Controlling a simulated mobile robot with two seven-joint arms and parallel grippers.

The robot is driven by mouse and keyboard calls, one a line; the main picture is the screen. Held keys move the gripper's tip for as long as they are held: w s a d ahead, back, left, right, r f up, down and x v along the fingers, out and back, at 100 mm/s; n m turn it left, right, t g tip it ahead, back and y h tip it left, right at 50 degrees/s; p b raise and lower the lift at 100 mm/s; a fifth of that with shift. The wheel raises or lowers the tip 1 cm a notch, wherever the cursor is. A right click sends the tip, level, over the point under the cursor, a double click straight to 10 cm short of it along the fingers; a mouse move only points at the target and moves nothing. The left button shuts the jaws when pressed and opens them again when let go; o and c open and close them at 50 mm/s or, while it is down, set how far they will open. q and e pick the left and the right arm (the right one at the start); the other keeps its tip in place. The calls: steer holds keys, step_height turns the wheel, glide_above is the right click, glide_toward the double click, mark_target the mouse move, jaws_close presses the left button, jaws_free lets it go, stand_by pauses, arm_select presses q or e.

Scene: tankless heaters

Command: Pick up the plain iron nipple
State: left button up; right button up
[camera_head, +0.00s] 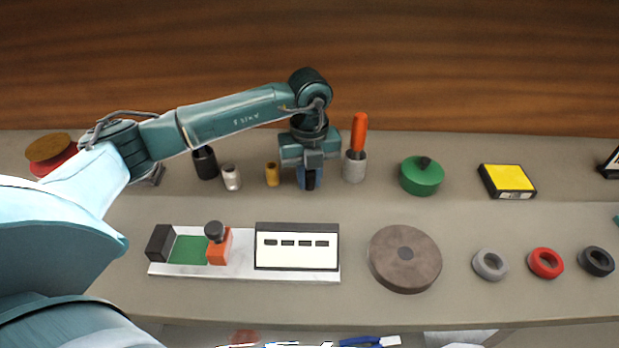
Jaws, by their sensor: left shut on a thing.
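My left gripper (309,180) points straight down at the back of the bench. It is shut on a small dark piece, taken as the plain iron nipple (310,184), which shows between the fingers and is mostly hidden by them. Whether it touches the bench I cannot tell. To its left stand a short brass-coloured fitting (272,175), a silver fitting (231,178) and a black cylinder (205,163). My right gripper is not in view.
A grey cup with an orange-handled tool (358,140) stands close right of the gripper. A green round container (422,176) and yellow-topped box (508,180) are farther right. In front are a white-based fixture (245,272), a brown disc (405,258) and several rings.

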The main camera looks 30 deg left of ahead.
arm_select(q)
jaws_close()
steer(key=shift+r, duration=0.15)
